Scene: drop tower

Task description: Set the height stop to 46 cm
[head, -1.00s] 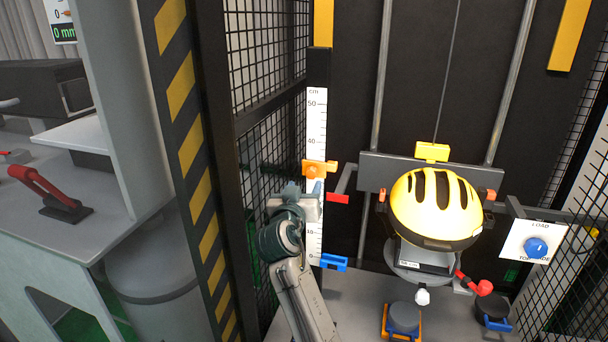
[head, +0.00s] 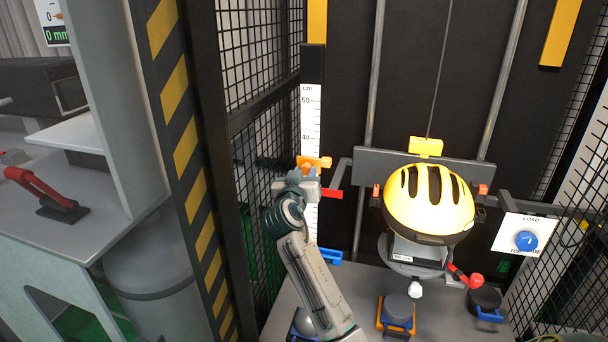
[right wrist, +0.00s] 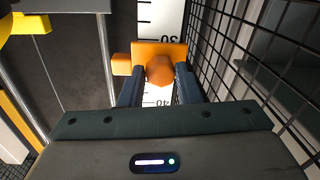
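The orange height stop (head: 314,162) sits on the white cm scale (head: 311,115), below the 40 mark, at roughly 33. In the right wrist view the stop (right wrist: 143,50) shows with a round orange knob (right wrist: 160,70), and the scale looks upside down. My right gripper (right wrist: 160,82) has one dark finger on each side of the knob. A narrow gap seems to show beside the knob, so the fingers look open around it, not clamped. In the head view my right gripper (head: 298,180) is at the stop and covers the scale just below it. My left gripper is not in view.
A red pointer (head: 332,194) on the carriage bracket is close right of the scale. A yellow helmet (head: 430,200) hangs right of it. A blue bracket (head: 331,257) is low on the scale. Black mesh (head: 258,60) and a striped post (head: 185,140) stand to the left.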

